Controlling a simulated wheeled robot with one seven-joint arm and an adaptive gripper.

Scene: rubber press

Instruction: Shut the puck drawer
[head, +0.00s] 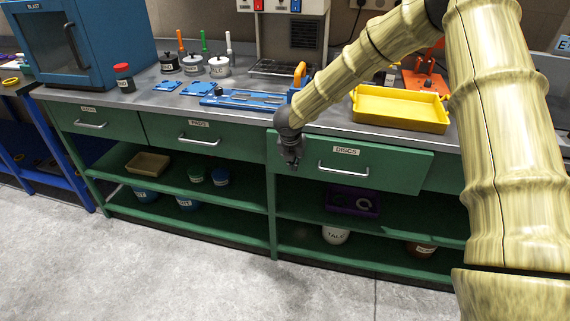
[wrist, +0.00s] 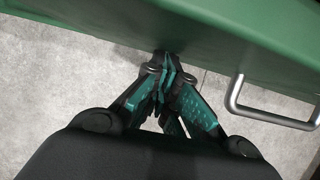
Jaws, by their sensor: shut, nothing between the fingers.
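The green drawer labelled DISCS (head: 390,163) stands out from the bench front, with its bar handle (head: 343,168) in the middle. No label that I can read says puck; the drawer to its left (head: 165,128) carries a label I read as PADS and looks flush. My gripper (head: 291,160) is shut and empty, fingers down, at the left end of the DISCS drawer front. In the wrist view my fingertips (wrist: 164,66) are close to the green drawer front (wrist: 220,30), left of the handle (wrist: 236,100). I cannot tell whether they touch.
The far left drawer (head: 95,122) looks shut. A yellow tray (head: 400,107) and a blue fixture (head: 240,99) stand on the worktop. Shelves below hold a purple tray (head: 352,201) and several tubs. The grey floor (head: 150,270) in front is clear.

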